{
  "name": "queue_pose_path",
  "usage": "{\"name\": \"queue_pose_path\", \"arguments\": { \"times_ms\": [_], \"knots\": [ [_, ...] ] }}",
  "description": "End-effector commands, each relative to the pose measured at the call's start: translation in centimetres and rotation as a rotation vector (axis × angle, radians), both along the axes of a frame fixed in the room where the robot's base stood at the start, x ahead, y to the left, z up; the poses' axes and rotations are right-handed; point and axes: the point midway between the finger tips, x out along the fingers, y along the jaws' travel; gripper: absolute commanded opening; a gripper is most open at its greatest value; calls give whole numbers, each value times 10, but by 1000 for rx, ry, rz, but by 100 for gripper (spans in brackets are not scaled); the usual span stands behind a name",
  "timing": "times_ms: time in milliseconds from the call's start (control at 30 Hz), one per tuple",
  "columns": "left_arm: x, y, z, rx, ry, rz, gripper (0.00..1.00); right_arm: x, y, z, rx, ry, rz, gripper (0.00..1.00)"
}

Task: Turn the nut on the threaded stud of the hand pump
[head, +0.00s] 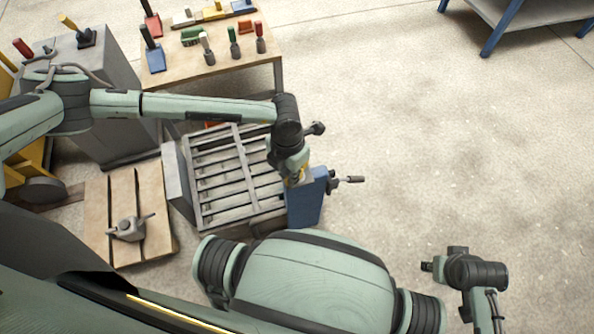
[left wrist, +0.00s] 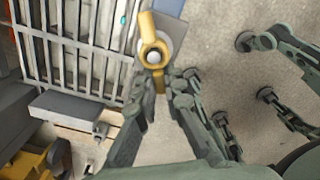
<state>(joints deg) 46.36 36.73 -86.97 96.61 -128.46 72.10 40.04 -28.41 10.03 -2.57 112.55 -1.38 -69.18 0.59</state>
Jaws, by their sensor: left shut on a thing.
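The hand pump (head: 306,207) is a blue body with a dark handle sticking out to the right, standing at the right edge of the slatted mould. The nut (left wrist: 153,53) is yellow and sits around the pale end of the threaded stud (left wrist: 154,57) in the left wrist view. My left gripper (head: 298,178) reaches down to the top of the pump. In the left wrist view its fingers (left wrist: 160,78) are shut on the nut's near side; their exact contact is partly hidden.
The grey slatted mould (head: 187,170) lies left of the pump. A wooden table (head: 180,72) with several tools stands behind. A pallet (head: 158,205) carrying a grey fitting (head: 128,228) lies at the left. A grey cabinet (head: 115,120) stands behind it.

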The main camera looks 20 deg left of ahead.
Motion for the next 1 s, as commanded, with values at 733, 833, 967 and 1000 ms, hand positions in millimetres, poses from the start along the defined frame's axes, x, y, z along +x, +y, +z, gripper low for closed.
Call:
{"name": "queue_pose_path", "arguments": {
  "times_ms": [733,833,967,1000],
  "knots": [
    [-3,-14,1,2,0,521,0,1,0,24,0,-2,-1,40],
    [-2,-13,0,2,-1,533,0,1,0,22,0,-2,-1,40],
    [-2,-13,0,2,-1,531,0,1,0,22,1,-3,0,40],
    [-2,-14,1,2,-1,541,0,1,0,24,1,-3,0,40]
  ]
}}
